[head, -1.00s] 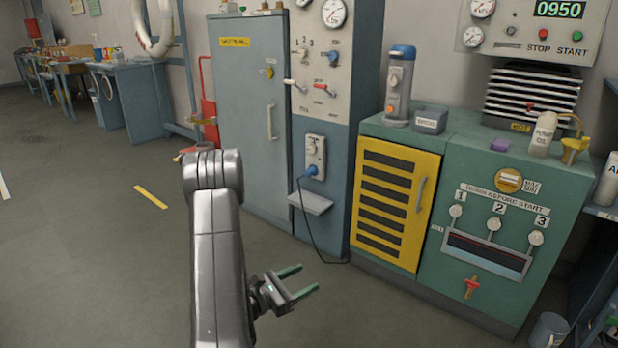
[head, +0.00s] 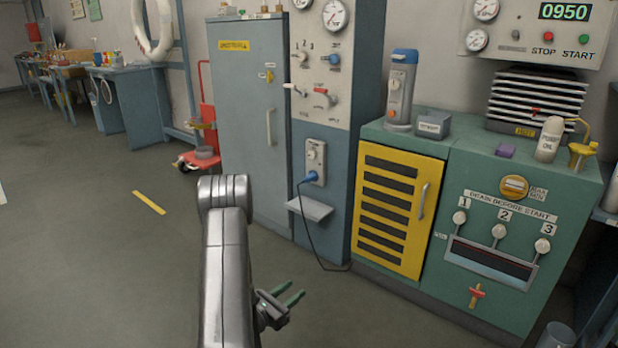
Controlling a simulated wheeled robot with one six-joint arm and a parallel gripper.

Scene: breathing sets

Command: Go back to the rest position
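My gripper (head: 292,296) is low in the head view, just right of my grey arm. Its two green fingers stand apart with a gap and nothing shows between them. It is over the floor (head: 110,270), in front of the blue-grey cabinet (head: 240,130) and left of the yellow louvred door (head: 392,210). It touches nothing that I can see. Part of the gripper's base is hidden behind my arm.
A green machine (head: 520,265) with numbered valves stands at right, with a bucket (head: 556,336) at its foot. A black cable (head: 318,245) hangs from a blue plug to the floor. A red hand truck (head: 205,125) stands behind my arm.

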